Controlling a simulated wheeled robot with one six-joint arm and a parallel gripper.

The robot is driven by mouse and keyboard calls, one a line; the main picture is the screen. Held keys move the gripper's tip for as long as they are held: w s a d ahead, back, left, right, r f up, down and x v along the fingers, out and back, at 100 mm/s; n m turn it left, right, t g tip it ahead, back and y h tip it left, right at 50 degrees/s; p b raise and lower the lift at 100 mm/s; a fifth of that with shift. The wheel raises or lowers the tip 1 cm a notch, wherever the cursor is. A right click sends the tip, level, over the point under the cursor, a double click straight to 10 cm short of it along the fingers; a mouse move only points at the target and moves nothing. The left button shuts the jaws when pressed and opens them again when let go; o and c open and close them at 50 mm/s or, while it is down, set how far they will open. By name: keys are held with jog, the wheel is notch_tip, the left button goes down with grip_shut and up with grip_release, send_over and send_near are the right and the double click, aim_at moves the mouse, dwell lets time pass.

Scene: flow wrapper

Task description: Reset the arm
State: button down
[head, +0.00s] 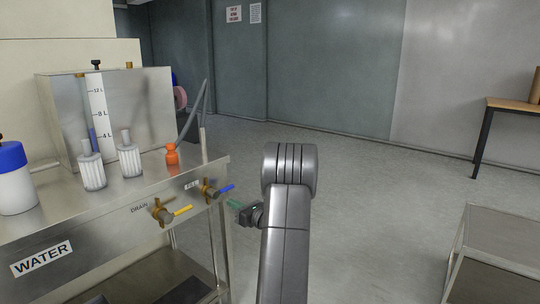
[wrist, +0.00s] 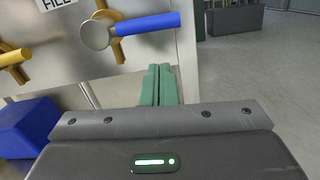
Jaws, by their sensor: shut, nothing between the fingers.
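My arm rises in the middle of the head view, and my gripper (head: 234,204) points left toward the front of the steel water station. In the wrist view the green fingers of my gripper (wrist: 159,88) are together with nothing between them. The blue-handled fill valve (head: 217,190) is close ahead of the fingers. It also shows above them in the wrist view (wrist: 145,26), and I see no contact with it. The yellow-handled drain valve (head: 170,212) is further left on the same panel.
The steel station (head: 110,220) carries a tank (head: 145,100), white ribbed filters (head: 129,160), an orange bottle (head: 172,157) and a blue-capped bottle (head: 15,185). A blue box (wrist: 28,128) is low at left in the wrist view. A steel table (head: 500,245) stands right. Open floor (head: 380,190) lies between.

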jog(key=shift+w+a+r+p, duration=0.15)
jog(key=shift+r+p, duration=0.55)
jog(key=shift+r, duration=0.85)
jog(key=shift+f, duration=0.2)
